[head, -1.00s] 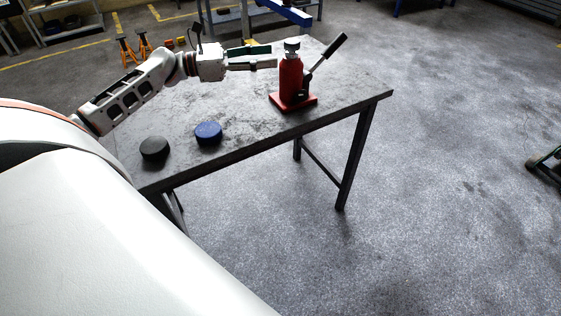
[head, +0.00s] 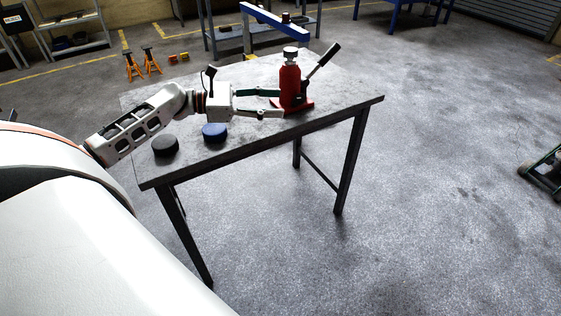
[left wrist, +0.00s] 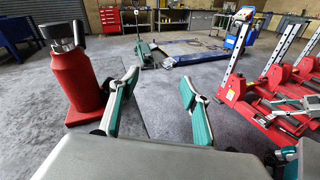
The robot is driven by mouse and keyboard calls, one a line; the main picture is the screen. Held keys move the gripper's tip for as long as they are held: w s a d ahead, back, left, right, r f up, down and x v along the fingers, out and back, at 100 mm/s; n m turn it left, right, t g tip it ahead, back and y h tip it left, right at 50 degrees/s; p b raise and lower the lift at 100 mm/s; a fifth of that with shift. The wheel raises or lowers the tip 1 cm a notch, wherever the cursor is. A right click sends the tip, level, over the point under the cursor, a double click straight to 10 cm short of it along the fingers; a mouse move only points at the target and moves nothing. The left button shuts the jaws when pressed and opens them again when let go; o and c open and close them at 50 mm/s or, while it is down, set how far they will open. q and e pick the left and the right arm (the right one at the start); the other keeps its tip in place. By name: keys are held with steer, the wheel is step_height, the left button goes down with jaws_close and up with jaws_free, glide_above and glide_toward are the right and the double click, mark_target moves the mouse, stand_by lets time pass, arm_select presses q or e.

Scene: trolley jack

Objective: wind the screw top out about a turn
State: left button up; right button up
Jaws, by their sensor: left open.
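A red bottle jack (head: 290,88) stands upright on the table (head: 345,92). Its grey screw top (head: 290,52) sits on a pale shaft above the body, and a dark pump handle (head: 324,61) slants up to the right. My left gripper (head: 281,103) is open and empty, low beside the jack near its base. In the left wrist view, the jack (left wrist: 72,82) and its screw top (left wrist: 64,34) stand left of the spread fingers (left wrist: 160,82), not between them. I cannot tell whether a finger touches the jack.
A black disc (head: 165,146) and a blue disc (head: 215,132) lie on the table near my left arm. Orange stands (head: 142,64) and shelves are on the floor behind. The wrist view shows red stands (left wrist: 236,90) at right.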

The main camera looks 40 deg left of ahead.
arm_select(q)
steer(key=s+d+f+m+g, duration=0.1)
steer(key=s+d+f+m, duration=0.2)
steer(key=f, duration=0.2)
steer(key=s+d+f+m+g+y, duration=0.1)
steer(key=s+d+f+m+g, duration=0.1)
steer(key=f, duration=0.4)
steer(key=d+m, duration=0.1)
steer(key=d, duration=0.1)
steer(key=shift+s+d, duration=0.3)
steer(key=shift+s, duration=0.1)
arm_select(e)
steer(key=shift+s+d, duration=0.25)
steer(key=shift+s, duration=0.1)
arm_select(q)
steer(key=shift+f, duration=0.1)
